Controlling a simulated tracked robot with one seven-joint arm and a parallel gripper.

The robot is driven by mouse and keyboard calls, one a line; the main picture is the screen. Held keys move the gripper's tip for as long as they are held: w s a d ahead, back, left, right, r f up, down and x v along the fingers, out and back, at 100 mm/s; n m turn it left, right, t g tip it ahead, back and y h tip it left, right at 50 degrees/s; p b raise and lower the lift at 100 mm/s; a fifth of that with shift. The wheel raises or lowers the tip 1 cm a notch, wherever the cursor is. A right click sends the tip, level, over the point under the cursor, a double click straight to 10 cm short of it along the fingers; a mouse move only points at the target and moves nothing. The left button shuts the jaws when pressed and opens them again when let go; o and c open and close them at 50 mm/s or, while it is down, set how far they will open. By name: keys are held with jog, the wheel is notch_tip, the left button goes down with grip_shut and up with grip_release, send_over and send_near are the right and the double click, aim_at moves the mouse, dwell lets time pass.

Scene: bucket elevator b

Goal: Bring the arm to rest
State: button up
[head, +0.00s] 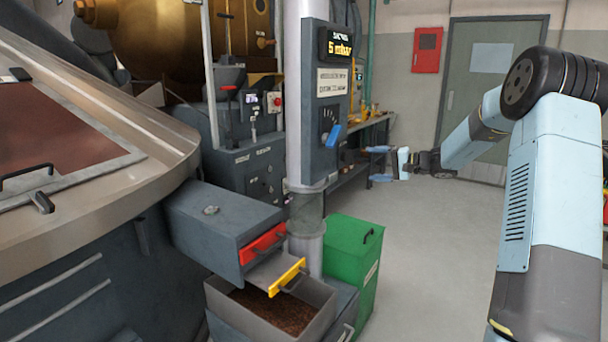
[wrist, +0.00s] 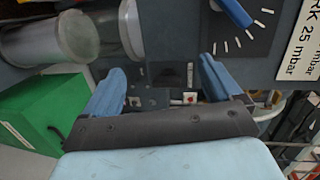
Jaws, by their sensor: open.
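My arm (head: 555,170) rises at the right of the head view, bends at a dark joint and reaches left towards the column. My gripper (head: 376,164) is at its end, right of the column's control panel, with its two blue fingers apart. In the wrist view my gripper (wrist: 164,82) is open, and nothing shows held between the fingers. The blue dial lever (head: 334,136) on the column panel is left of the gripper and apart from it; it also shows at the top of the wrist view (wrist: 236,10).
The grey column (head: 308,90) has a display (head: 340,45). A green bin (head: 352,250) stands at its foot. A grey drawer unit (head: 210,220) has a red handle (head: 262,244) and a yellow-handled slide (head: 287,277) above a box of brown grains. Open floor (head: 430,260) lies right of the bin.

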jog(key=s+a+r+n+g+h, duration=0.25)
jog(key=s+a, duration=0.25)
jog(key=s, duration=0.6)
jog(key=s+a+r+n+g+h, duration=0.1)
jog(key=s+a+r+g+h, duration=0.25)
jog(key=s, duration=0.85)
jog(key=s+d+n+t+h, duration=0.1)
jog(key=s+h, duration=0.3)
jog(key=s, duration=0.9)
jog(key=s+d+t+h, duration=0.2)
jog(key=s+d+h, duration=0.2)
jog(key=s, duration=1)
jog(key=shift+s+d+f+n+t, duration=0.15)
jog(key=shift+d+f+n+t, duration=0.05)
jog(key=shift+f+n+t, duration=0.2)
